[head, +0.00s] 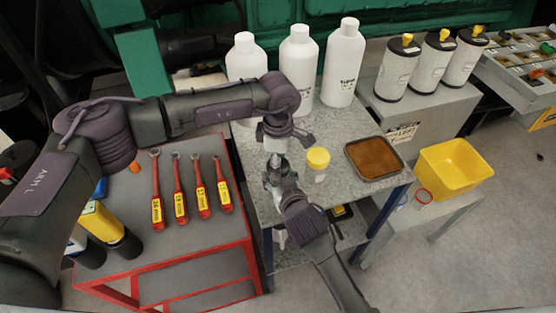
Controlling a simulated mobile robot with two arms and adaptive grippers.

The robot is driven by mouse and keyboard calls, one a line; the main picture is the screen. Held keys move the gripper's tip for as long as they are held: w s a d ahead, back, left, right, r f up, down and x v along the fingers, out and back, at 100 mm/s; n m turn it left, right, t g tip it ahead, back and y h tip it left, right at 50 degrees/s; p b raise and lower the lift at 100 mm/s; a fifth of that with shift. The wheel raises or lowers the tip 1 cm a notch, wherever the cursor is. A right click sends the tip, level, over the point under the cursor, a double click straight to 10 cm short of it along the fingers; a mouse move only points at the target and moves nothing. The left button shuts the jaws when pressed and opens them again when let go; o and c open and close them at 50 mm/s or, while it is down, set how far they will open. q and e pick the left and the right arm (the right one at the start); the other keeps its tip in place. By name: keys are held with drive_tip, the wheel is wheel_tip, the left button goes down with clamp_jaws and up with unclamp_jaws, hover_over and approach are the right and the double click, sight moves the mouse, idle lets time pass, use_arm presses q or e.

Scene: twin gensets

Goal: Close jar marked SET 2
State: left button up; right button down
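A small jar with a yellow lid (318,160) stands upright on the grey speckled table (345,125), just right of my grippers. Its label is too small to read. My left gripper (275,150) points down over the left part of the table. My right gripper (274,168) reaches up from below, just under the left one. A small pale thing shows between the two sets of fingers, mostly hidden; I cannot tell what it is or which gripper holds it. The finger gaps of both grippers are too small and overlapped to read. I see no SET 2 marking.
White bottles (298,65) stand at the table's back. A brown-filled tray (374,158) lies right of the jar. A yellow bin (452,170) is farther right. A red-edged cart (180,255) with several wrenches (178,190) stands left. Labelled canisters (433,60) stand back right.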

use_arm(q)
drive_tip(key=shift+o, duration=1.2)
wheel_tip(320, 180, up, 12)
use_arm(e)
drive_tip(key=shift+c, duration=1.4)
unclamp_jaws()
